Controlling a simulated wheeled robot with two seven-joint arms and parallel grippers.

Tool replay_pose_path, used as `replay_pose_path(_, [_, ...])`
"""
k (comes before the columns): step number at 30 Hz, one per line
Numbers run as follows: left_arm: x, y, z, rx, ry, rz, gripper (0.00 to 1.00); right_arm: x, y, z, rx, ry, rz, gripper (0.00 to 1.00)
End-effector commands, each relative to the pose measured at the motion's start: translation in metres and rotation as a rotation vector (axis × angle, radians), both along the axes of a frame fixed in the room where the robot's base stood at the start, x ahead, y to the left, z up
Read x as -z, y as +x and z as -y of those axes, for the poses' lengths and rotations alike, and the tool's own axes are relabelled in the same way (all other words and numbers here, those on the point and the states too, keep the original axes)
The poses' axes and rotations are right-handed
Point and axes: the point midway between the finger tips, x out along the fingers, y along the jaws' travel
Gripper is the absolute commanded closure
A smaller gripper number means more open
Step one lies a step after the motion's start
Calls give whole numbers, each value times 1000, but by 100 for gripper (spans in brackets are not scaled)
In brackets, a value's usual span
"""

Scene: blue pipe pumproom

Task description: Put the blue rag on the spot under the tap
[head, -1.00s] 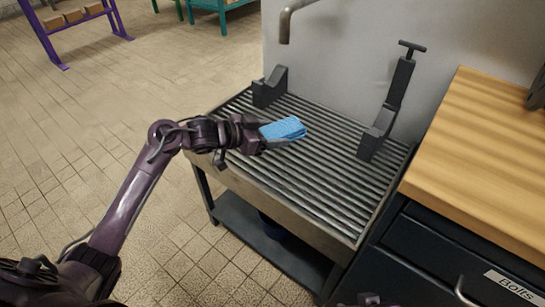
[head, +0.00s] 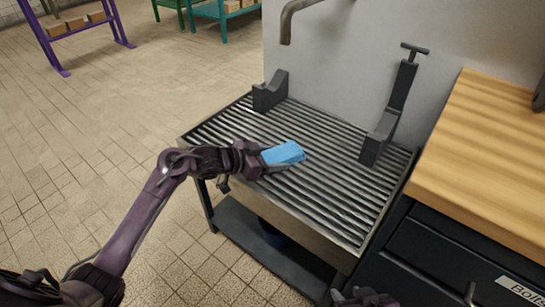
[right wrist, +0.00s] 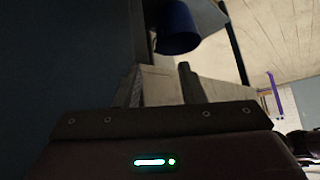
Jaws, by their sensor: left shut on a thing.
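The blue rag (head: 284,153) is a folded light-blue cloth above the slatted metal grate (head: 330,190). My left gripper (head: 268,158) is shut on its left end. The rag is over the front-left to middle part of the grate; I cannot tell whether it touches the slats. The tap (head: 287,22) is a bent grey spout on the back wall, above the rear left of the grate. No marked spot shows under it. My right gripper (head: 362,298) shows only partly at the bottom edge of the head view; its jaws are unclear, and its wrist view is dark.
Two dark brackets stand on the grate, a short one (head: 270,91) at the rear left and a tall one with a T-handle (head: 388,115) at the right. A wood-topped cabinet (head: 490,150) adjoins the right side. A blue bucket (right wrist: 176,28) shows in the right wrist view.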

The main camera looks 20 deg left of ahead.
Motion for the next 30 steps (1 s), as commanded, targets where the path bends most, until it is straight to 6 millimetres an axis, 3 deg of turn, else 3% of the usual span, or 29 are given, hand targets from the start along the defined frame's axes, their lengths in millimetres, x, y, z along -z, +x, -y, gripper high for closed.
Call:
replay_pose_path(1, [2, 0, 0, 0, 0, -1, 39, -1, 1, 0, 1, 2, 7, 64])
replay_pose_path(6, [1, 0, 0, 0, 1, -1, 19, -1, 1, 0, 1, 2, 7, 64])
replay_pose_path(17, [-3, -1, -2, -1, 2, -1, 19, -1, 0, 1, 0, -3, -4, 64])
replay_pose_path(23, [-16, -22, -20, 0, 5, -2, 19, 18, -29, 12, -7, -70, -164, 64])
replay_pose_path(30, [-35, -58, -53, 0, 3, -4, 19, 17, -33, 27, 15, -118, -239, 64])
